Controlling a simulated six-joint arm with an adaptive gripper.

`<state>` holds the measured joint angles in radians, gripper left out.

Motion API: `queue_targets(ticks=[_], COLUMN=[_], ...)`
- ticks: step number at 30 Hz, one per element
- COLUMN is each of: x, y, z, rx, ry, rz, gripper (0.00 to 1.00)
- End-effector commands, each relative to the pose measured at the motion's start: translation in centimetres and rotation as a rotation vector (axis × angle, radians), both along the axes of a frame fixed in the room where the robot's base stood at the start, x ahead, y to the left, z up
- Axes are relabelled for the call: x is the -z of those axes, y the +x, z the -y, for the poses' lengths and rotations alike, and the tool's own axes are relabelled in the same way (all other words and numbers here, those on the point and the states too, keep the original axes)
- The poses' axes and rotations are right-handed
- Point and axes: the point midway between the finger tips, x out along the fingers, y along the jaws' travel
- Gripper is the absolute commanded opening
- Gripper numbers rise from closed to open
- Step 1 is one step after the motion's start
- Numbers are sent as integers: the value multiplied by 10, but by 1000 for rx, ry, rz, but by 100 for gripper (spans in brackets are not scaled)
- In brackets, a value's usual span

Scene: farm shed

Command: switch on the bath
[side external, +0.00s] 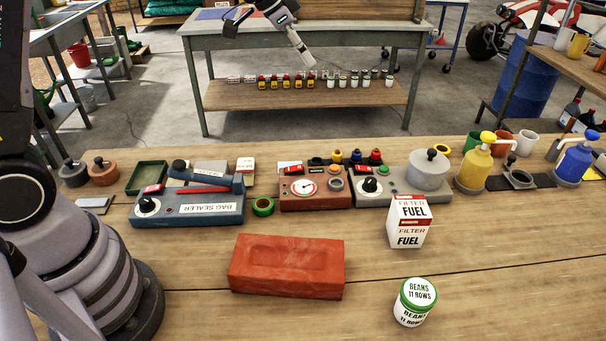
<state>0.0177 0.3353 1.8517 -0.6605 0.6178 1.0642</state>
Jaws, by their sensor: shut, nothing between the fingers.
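My gripper (304,58) is high at the top centre, shut and empty, pointing down, well apart from the unit.
Left of it are a brown gauge box (315,193) and a blue bag sealer (190,207). In front are a filter fuel box (409,221), a red brick (287,267) and a beans jar (414,302). Yellow (475,165) and blue (573,160) pump bottles stand right.

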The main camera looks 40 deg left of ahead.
Motion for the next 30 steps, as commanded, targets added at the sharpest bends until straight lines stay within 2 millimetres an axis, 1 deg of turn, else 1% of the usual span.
queue_targets(ticks=[1,2,3,5,6,9,13,15,18,30], x=[23,34,49,73,88,122,154,163,170,173], y=[20,31,44,62,72,91,106,110,112,113], z=[3,5,6,9,10,12,13,13,13,15], rx=[24,37,56,79,94,124,148,155,161,163], ry=[-2,0,1,5,7,17,30,33,37,37], rz=[0,7,16,28,35,51,66,71,75,74], gripper=[0,0,0,0,0,0,0,0,0,0])
